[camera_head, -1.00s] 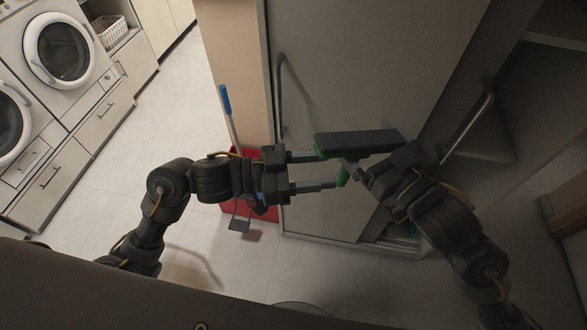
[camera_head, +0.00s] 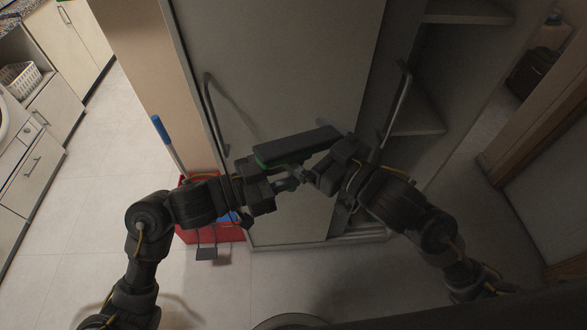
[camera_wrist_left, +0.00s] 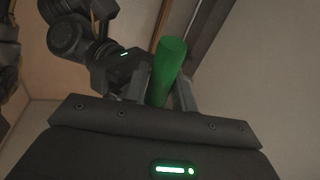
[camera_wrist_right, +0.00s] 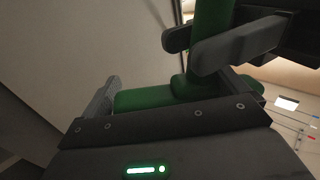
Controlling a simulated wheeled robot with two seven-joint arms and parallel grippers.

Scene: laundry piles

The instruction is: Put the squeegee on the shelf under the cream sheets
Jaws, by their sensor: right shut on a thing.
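The squeegee (camera_head: 295,147) has a long black head and green handle parts, and is held up in front of the closet. My right gripper (camera_head: 310,174) is shut on a green part of it, which shows between the fingers in the right wrist view (camera_wrist_right: 150,99). My left gripper (camera_head: 286,178) has its fingers on either side of the green handle (camera_wrist_left: 168,68), with a small gap on one side; it looks open. Open shelves (camera_head: 415,120) stand inside the closet at right. No cream sheets show in any view.
A grey closet door (camera_head: 275,70) with a bar handle is right behind the grippers. A red bin (camera_head: 235,233) with a blue-handled tool (camera_head: 163,133) stands on the floor beside it. A white basket (camera_head: 20,78) is far left. Floor at left is clear.

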